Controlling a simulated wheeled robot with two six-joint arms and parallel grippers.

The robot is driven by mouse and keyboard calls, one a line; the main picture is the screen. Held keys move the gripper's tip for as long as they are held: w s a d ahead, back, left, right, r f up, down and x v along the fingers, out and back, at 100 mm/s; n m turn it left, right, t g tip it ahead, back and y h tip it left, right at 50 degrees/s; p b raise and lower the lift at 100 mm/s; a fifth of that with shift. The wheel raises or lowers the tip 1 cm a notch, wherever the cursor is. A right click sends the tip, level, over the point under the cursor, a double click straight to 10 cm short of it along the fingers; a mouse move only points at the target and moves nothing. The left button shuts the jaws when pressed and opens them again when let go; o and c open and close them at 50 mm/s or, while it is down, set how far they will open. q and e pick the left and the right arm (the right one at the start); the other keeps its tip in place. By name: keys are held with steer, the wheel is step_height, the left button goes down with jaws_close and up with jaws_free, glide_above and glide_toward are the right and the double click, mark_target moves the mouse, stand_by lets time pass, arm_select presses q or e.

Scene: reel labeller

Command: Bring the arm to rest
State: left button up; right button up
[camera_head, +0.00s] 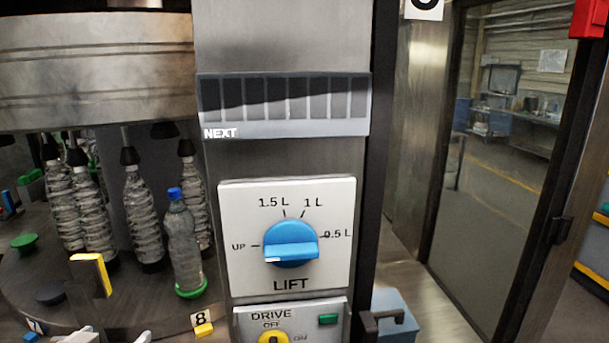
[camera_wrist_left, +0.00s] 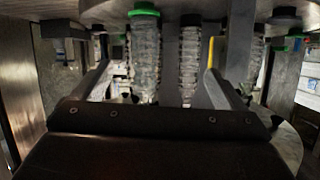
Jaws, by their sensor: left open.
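My left gripper (camera_head: 112,338) shows only as two pale fingertips at the bottom edge of the head view, low in front of the bottle carousel. The fingertips are apart with nothing between them. In the left wrist view the two fingers (camera_wrist_left: 157,72) spread wide, with ribbed clear bottles (camera_wrist_left: 146,58) beyond them, apart from the fingers. That view appears upside down. The rest of the left arm is hidden below the head view. My right gripper is in neither view.
The carousel deck (camera_head: 130,312) holds several clear bottles, one with a blue cap (camera_head: 185,240). A glazed door (camera_head: 490,160) is farther right.

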arm_select(q)
steer(key=s+d+f+g, duration=0.4)
steer(key=s+f+g, duration=0.1)
steer(key=s+f, duration=0.6)
steer(key=s+d+f+g, duration=0.4)
steer(key=s+f+g, duration=0.1)
steer(key=s+f, duration=0.65)
step_height(320, 180, down, 28)
steer(key=a+g+b, duration=0.1)
steer(key=a+b, duration=0.1)
steer(key=b, duration=0.4)
steer(key=s+f+b, duration=0.2)
steer(key=s+f, duration=0.5)
steer(key=f, duration=0.4)
steer(key=s+d+f+g+h+b, duration=0.1)
steer(key=s+f+b, duration=0.2)
steer(key=s+f, duration=0.5)
step_height(320, 180, down, 3)
steer(key=shift+s+d, duration=0.3)
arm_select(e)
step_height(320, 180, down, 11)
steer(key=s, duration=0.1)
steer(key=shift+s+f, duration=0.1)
